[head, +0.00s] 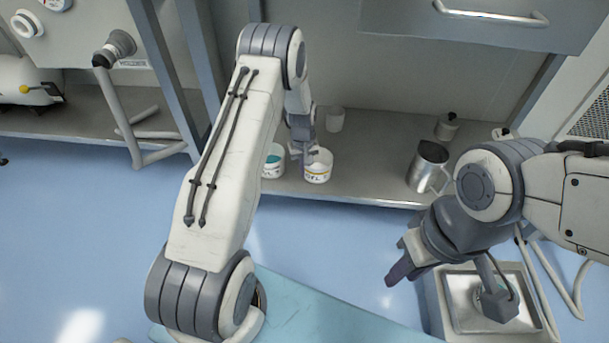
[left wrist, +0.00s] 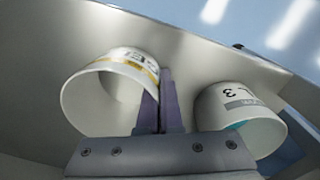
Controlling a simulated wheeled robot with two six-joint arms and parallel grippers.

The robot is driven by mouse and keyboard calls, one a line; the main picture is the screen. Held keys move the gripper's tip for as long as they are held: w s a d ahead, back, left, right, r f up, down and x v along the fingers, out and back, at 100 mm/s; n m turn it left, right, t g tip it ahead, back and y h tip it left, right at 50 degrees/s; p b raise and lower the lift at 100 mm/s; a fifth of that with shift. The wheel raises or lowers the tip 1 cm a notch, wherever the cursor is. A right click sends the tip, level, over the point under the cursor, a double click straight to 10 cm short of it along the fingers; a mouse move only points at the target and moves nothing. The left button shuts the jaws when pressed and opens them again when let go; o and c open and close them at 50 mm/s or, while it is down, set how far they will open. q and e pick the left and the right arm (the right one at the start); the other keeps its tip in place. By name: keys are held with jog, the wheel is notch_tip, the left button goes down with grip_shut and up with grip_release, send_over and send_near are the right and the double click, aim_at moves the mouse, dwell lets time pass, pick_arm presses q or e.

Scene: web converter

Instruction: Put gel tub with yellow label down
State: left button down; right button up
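The gel tub with the yellow label (head: 319,168) is a white open cup near the shelf's front edge. My left gripper (head: 307,157) is at its left rim. In the left wrist view, the fingers (left wrist: 160,105) are close together with the wall of the yellow-label tub (left wrist: 95,92) between them, one finger inside the opening. The tub looks upright; I cannot tell whether its base touches the shelf. A second white tub (head: 273,162) with teal contents stands just left, also seen in the left wrist view (left wrist: 240,115). My right gripper (head: 402,262) hangs over the floor, apparently empty; its opening is unclear.
The grey shelf (head: 370,184) also bears a pale cup (head: 335,119) behind the tubs, a steel jug (head: 428,165) and a dark-topped container (head: 447,126) to the right. Shelf room is clear between tub and jug. A metal basin (head: 460,315) stands at lower right.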

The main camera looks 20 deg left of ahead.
pick_arm(q)
jog(key=shift+f, duration=0.1)
jog(key=c, duration=1.1)
grip_release()
notch_tip(320, 180, up, 12)
jog(key=p, duration=0.7)
jog(key=shift+s+a, duration=0.1)
jog(key=shift+a, duration=0.05)
